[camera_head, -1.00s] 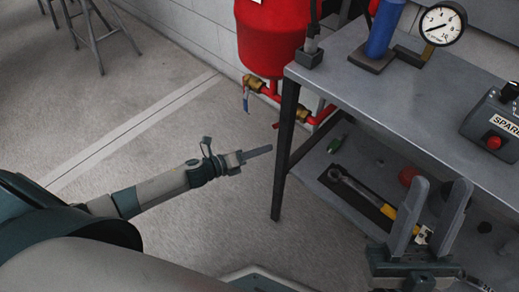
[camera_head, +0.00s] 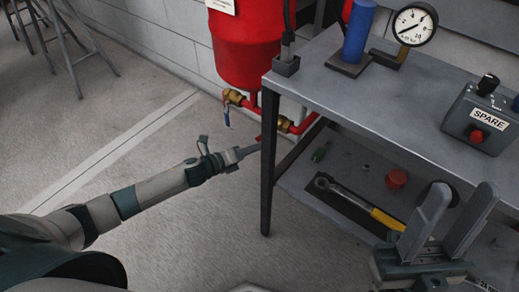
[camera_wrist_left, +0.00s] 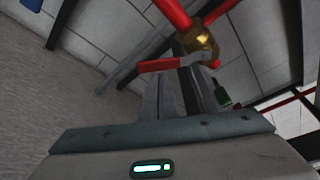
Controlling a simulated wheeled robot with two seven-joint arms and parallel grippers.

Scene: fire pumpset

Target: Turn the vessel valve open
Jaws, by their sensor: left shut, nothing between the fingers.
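A red vessel (camera_head: 252,45) hangs above red pipework with two brass valves. The valve with the blue lever (camera_head: 227,118) is below its left side. The other brass valve (camera_head: 285,124) is partly behind the table's front leg; its red lever (camera_head: 258,138) barely shows there. My left gripper (camera_head: 250,151) is shut and empty, just below that lever beside the leg. In the left wrist view, the red lever (camera_wrist_left: 160,65) crosses just beyond the fingertips (camera_wrist_left: 185,72), below the brass valve body (camera_wrist_left: 198,42); contact cannot be told. My right gripper (camera_head: 458,190) is open and empty.
A grey metal table (camera_head: 365,100) holds a blue cylinder (camera_head: 358,30), a pressure gauge (camera_head: 413,24) and a SPARE button box (camera_head: 485,120). Its lower shelf carries a yellow-handled wrench (camera_head: 360,203) and a red knob (camera_head: 397,180). Stools (camera_head: 65,40) stand far left; the floor between is clear.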

